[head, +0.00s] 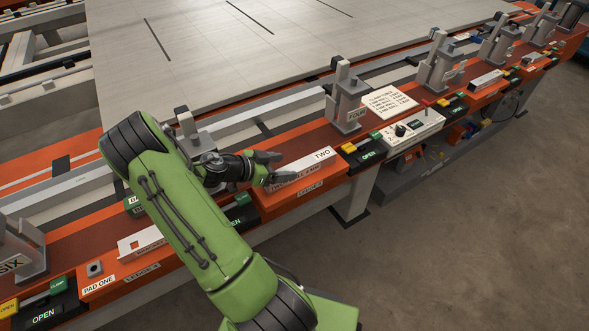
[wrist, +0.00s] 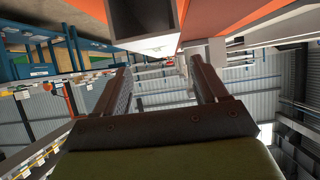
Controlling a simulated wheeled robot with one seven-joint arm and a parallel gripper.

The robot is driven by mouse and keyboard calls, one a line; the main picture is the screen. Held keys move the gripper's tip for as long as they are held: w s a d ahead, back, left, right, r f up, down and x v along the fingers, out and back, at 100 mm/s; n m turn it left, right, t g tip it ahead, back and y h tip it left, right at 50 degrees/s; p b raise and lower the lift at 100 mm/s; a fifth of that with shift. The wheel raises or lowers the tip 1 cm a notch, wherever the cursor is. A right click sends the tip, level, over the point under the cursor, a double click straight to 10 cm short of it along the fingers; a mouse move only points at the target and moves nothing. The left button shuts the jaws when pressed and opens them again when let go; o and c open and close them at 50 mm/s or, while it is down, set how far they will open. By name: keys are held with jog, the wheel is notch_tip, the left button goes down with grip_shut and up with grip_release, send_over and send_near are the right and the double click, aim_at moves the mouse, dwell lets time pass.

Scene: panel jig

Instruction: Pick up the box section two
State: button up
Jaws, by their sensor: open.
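Box section two is a pale bar (head: 304,168) marked TWO, lying on an orange ledge at the near side of the bench. My gripper (head: 272,169) is open at its left end in the head view and covers part of that end. In the wrist view my gripper (wrist: 160,78) shows both fingers wide apart with nothing between them. A hollow, square-ended bar (wrist: 143,18), seemingly box section two, is at the top, beyond the fingertips. Whether a finger touches it, I cannot tell.
A grey upright clamp marked FOUR (head: 347,102) stands behind the bar's right end. Green and yellow OPEN buttons (head: 364,150) and a control box (head: 415,131) lie to the right. Another pale bar (head: 142,243) rests to the left. A large panel (head: 230,50) covers the far side.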

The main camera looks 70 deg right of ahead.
aim_at(300, 165)
jog(key=x, duration=0.6)
jog(key=shift+d, duration=0.15)
jog(key=c, duration=1.3)
